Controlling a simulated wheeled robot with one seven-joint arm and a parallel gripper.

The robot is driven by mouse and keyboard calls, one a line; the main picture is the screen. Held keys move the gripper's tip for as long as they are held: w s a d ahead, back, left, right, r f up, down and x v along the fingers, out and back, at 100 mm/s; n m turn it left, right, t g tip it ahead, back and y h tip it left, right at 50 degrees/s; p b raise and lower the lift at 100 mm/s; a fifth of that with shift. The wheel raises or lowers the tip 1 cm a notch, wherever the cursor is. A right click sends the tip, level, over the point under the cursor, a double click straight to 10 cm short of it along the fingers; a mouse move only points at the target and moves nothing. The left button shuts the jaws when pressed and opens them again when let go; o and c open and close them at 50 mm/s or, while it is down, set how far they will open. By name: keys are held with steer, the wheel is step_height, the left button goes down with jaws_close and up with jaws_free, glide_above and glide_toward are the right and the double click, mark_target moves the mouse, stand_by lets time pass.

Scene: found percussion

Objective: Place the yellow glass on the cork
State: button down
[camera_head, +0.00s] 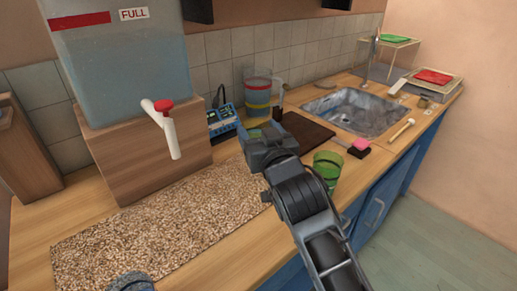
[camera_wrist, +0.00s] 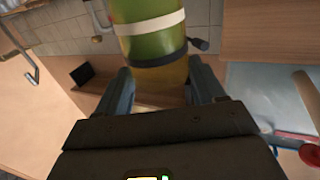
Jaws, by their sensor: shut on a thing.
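The cork is a long speckled tan mat (camera_head: 150,225) lying flat along the front of the counter in the head view. My gripper (camera_head: 257,134) is beyond its right end, near a dark board. In the wrist view my gripper (camera_wrist: 162,88) is shut on a banded glass. Its part between the fingers looks yellow (camera_wrist: 165,78), and the part above is green with a whitish and a dark band. Only a small greenish bit of it shows in the head view. I cannot tell its height above the counter.
A green glass (camera_head: 327,167) stands right of my arm. Banded clear and yellow glassware (camera_head: 257,92) stands behind my gripper. A sink (camera_head: 360,112) and pink sponge (camera_head: 360,146) are right. The cork's visible surface is clear.

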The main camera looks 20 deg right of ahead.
steer(key=shift+f, duration=2)
steer(key=shift+f+b, duration=0.15)
steer(key=shift+b, duration=0.15)
steer(key=shift+c, duration=0.6)
jaws_free()
steer(key=s+b, duration=0.1)
steer(key=s, duration=1.1)
steer(key=shift+a, duration=0.45)
